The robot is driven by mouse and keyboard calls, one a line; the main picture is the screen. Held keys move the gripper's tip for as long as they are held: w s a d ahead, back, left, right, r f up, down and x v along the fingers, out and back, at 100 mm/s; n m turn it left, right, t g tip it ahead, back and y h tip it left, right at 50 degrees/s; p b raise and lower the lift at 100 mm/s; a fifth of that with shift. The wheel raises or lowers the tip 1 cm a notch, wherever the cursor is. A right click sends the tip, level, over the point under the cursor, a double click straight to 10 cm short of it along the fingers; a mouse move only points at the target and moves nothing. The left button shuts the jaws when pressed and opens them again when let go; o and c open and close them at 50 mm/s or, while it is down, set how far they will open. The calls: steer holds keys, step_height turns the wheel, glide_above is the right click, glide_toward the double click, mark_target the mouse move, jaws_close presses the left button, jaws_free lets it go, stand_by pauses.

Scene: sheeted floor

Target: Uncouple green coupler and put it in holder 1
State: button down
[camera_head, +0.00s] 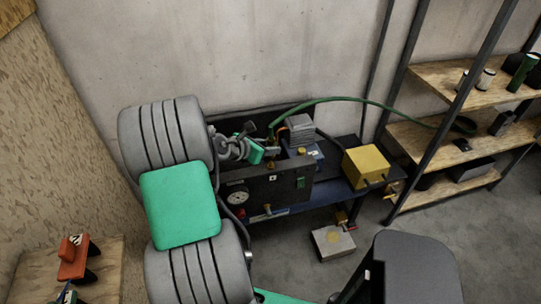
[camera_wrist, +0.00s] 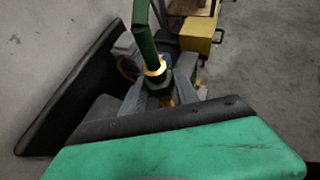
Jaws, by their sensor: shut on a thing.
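The green coupler (camera_wrist: 158,82) sits at the end of a green hose (camera_wrist: 145,40), just below a yellow ring (camera_wrist: 155,68), in the wrist view. My gripper (camera_wrist: 160,88) has a grey finger on either side of the coupler and is shut on it. In the head view my gripper (camera_head: 270,149) is at the dark panel on the bench, where the hose (camera_head: 340,99) comes down. The coupler's lower end is mostly hidden, so I cannot tell whether it is joined to a fitting. I cannot tell which thing is holder 1.
A dark panel with a round gauge (camera_head: 237,197) faces front on the blue bench (camera_head: 275,216). A yellow box (camera_head: 366,166) stands to the right. The hose runs to a wooden shelf rack (camera_head: 415,135). A grey block (camera_head: 333,243) lies on the floor. An orange item (camera_head: 73,257) stands lower left.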

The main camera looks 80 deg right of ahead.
mark_target(269, 138)
step_height(269, 138, up, 4)
steer(key=p, duration=0.4)
steer(key=shift+p, duration=0.3)
